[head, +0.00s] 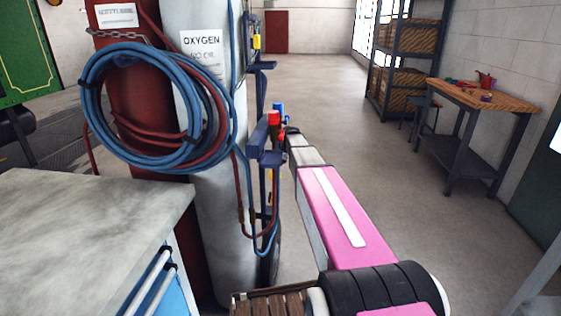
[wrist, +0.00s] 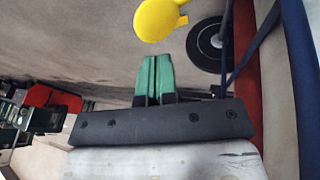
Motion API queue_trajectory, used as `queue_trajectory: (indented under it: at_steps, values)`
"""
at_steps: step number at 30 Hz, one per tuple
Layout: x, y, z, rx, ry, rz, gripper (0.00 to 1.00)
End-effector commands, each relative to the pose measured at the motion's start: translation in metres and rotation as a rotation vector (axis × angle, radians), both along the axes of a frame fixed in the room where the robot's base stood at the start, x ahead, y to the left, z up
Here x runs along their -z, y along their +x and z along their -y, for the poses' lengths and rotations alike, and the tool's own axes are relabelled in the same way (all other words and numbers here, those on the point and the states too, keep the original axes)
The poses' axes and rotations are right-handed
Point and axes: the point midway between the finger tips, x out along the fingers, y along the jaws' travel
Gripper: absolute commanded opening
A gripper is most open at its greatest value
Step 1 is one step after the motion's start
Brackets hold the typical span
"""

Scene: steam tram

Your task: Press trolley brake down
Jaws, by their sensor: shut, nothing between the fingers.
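The trolley carries a white oxygen cylinder (head: 205,75) and a dark red cylinder (head: 112,60) in the head view. In the wrist view, a round yellow pad (wrist: 158,20), which looks like the brake pedal, is at the top, with a short yellow arm to its right. My gripper (wrist: 157,58) has green fingers side by side, shut and empty. Its tips lie just below the pad in the picture; whether they touch it I cannot tell. A dark trolley wheel (wrist: 207,42) is to the right. In the head view the gripper and the brake cannot be made out.
Blue and red hoses (head: 150,155) hang coiled on the cylinders. A grey-topped cabinet (head: 80,225) stands at front left. A wooden workbench (head: 490,95) and a shelf rack (head: 412,40) stand at right. The floor (head: 315,85) between is clear.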

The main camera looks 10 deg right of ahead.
Motion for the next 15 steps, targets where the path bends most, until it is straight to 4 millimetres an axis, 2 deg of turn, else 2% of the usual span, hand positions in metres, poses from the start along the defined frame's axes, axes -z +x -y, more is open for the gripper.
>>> queue_trajectory:
  at_steps: [3, 7, 15]
  values:
    - [0.022, 0.009, -0.005, 0.001, 0.001, -0.001, 0.0]
    - [0.039, 0.015, -0.009, 0.001, 0.001, -0.001, 0.0]
    - [0.058, 0.021, -0.014, 0.0, 0.0, 0.0, 0.0]
